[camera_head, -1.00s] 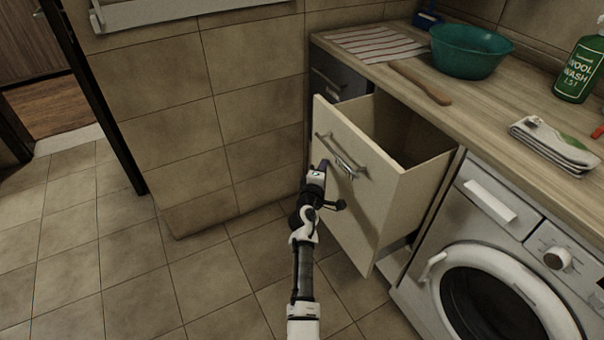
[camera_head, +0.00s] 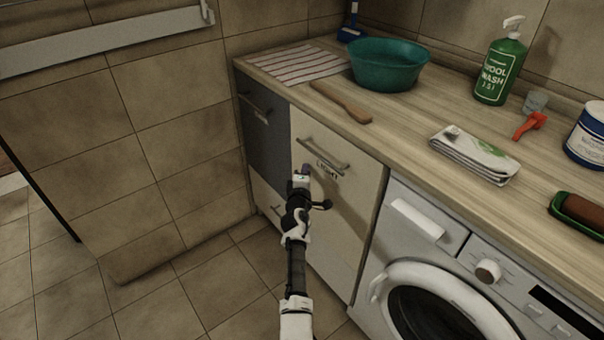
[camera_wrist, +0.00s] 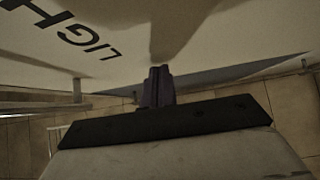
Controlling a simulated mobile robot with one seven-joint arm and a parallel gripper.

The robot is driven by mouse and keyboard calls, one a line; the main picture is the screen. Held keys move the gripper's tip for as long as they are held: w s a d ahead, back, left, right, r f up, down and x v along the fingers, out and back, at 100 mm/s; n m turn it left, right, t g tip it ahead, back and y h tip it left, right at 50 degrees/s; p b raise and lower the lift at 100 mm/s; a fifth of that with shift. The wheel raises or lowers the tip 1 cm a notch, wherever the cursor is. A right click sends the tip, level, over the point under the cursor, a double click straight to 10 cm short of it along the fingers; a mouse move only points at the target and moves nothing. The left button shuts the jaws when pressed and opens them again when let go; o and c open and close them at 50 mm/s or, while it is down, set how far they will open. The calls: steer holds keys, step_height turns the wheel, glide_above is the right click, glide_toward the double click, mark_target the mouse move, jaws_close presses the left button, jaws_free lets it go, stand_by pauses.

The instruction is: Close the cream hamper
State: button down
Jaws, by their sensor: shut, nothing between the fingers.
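The cream hamper (camera_head: 345,225) is a tall pull-out front under the wooden counter, between a dark grey drawer front and the washing machine. It sits pushed in, its face about level with the fronts beside it. It has a metal bar handle (camera_head: 323,156) near the top and dark lettering beginning "LIGH" below it. My gripper (camera_head: 304,171) is at the upper left of this face, just under the handle, with its fingers together and empty. In the wrist view the closed fingers (camera_wrist: 158,85) are against or very near the cream face (camera_wrist: 200,40); contact is unclear.
The washing machine (camera_head: 445,265) stands right of the hamper. The dark drawer (camera_head: 265,130) is to its left. The counter (camera_head: 400,130) above holds a teal basin (camera_head: 388,65), a wooden paddle (camera_head: 340,102) and a folded cloth (camera_head: 475,155). Tiled floor (camera_head: 190,290) is clear at left.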

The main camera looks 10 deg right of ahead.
steer(key=shift+w+d+r, duration=0.2)
steer(key=shift+w+d, duration=0.1)
steer(key=shift+d, duration=0.15)
